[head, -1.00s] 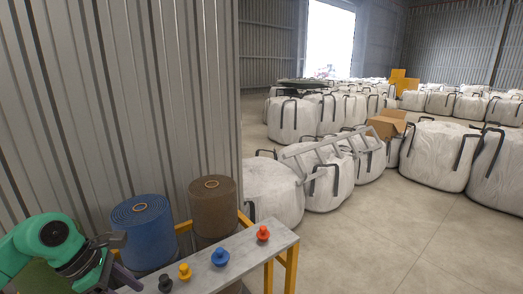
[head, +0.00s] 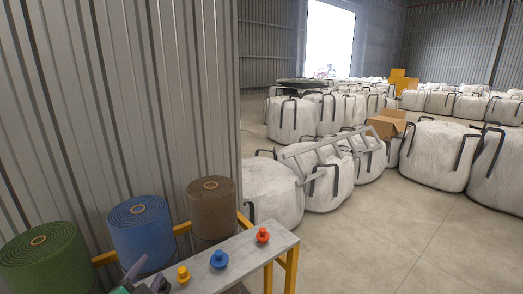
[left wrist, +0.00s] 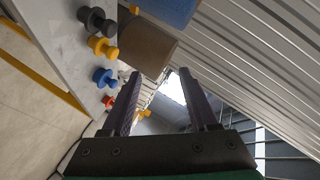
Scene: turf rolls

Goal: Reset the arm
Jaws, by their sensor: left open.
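My left gripper (head: 143,275) is at the bottom left of the head view, mostly cut off by the lower edge. In the left wrist view the left gripper (left wrist: 160,74) shows two dark fingers spread apart with nothing between them. Green (head: 42,257), blue (head: 140,231) and brown (head: 212,206) turf rolls stand in a row by the wall. On the grey bench (head: 250,244) are yellow (head: 183,274), blue (head: 219,260) and orange-red (head: 263,235) knobbed pieces, and a dark one (left wrist: 95,20) in the left wrist view. My right gripper is not in view.
A corrugated metal wall (head: 120,100) rises behind the rolls. Yellow rails (head: 291,268) frame the bench. Large white bags (head: 430,155) fill the hall, with a ladder (head: 325,152) leaning on some. The concrete floor (head: 370,240) at right is clear.

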